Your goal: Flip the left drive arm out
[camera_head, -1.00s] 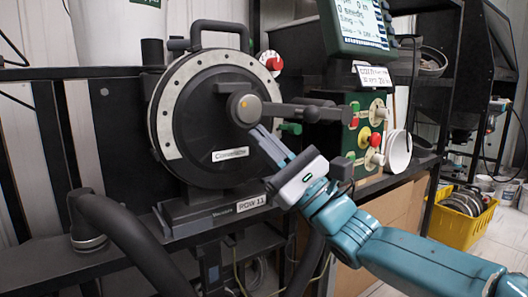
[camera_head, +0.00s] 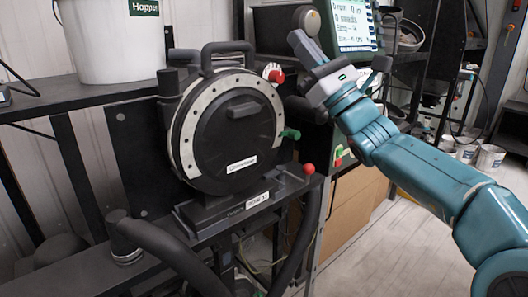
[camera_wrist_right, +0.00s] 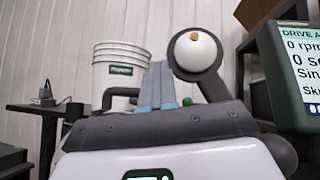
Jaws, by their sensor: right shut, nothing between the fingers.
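The seed meter (camera_head: 228,138) stands on the bench with its round black face showing inside a pale ring. A short grey bar (camera_head: 245,109) shows at the middle of the face, with no drive arm across it. A rounded grey end behind my gripper in the head view appears to be this hub (camera_head: 309,18). My right gripper (camera_head: 297,43) is shut and empty, above and right of the meter. Whether it touches the arm is unclear.
A white hopper bucket (camera_head: 110,40) stands on the shelf at upper left. A green-framed display (camera_head: 350,28) is close behind my right gripper. A thick black hose (camera_head: 160,245) runs below the meter. A red ball knob (camera_head: 309,169) sticks out right of the base.

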